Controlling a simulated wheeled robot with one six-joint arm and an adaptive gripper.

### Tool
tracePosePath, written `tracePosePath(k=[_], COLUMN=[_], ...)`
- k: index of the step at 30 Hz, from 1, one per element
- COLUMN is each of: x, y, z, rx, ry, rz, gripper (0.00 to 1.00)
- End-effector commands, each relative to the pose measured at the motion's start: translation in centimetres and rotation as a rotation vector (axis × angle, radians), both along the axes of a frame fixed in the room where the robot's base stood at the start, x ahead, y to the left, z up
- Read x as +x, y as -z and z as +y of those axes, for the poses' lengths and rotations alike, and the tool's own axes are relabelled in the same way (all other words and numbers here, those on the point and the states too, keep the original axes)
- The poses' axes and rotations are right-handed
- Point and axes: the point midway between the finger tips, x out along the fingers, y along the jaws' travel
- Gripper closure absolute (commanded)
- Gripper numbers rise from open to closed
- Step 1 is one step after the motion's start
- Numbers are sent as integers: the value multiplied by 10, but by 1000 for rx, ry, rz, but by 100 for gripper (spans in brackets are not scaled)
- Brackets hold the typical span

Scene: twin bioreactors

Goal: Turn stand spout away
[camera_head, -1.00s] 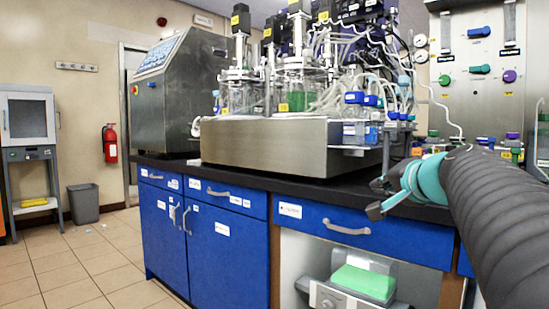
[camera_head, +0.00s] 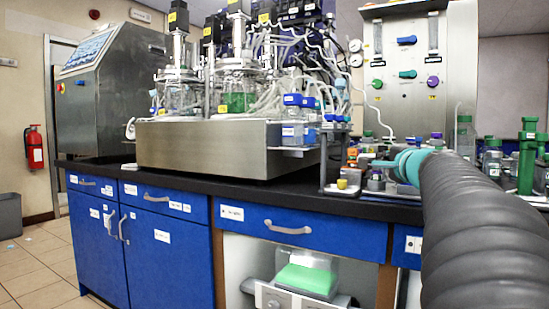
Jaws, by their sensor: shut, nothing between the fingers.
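A small stand with a thin upright post and a pale base plate (camera_head: 343,190) is on the black bench top, right of the bioreactors. A yellow piece (camera_head: 342,183) sits on its base. I cannot make out a distinct spout or which way it points. My gripper (camera_head: 380,163) is at the end of the grey ribbed arm, past a teal joint. It is shut and holds nothing. In the picture it lies just right of the stand, in front of small bottles, and I see no contact.
The twin bioreactors (camera_head: 236,92) stand on a steel base (camera_head: 215,148). Blue-capped bottles (camera_head: 300,125) hang at its right end. A steel valve panel (camera_head: 405,60) stands behind. Green tubes (camera_head: 527,155) stand at right. Blue drawers (camera_head: 300,230) front the bench.

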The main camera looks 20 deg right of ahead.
Motion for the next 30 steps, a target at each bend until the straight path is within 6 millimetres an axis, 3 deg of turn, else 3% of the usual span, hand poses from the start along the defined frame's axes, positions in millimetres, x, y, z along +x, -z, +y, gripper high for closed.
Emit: tracePosePath(k=[6, 12, 30], x=[39, 61, 74], y=[0, -1, 1], z=[-13, -20, -22], rx=[1, -1, -2], ry=[-1, 0, -1], rz=[2, 0, 1], gripper=[100, 100, 100])
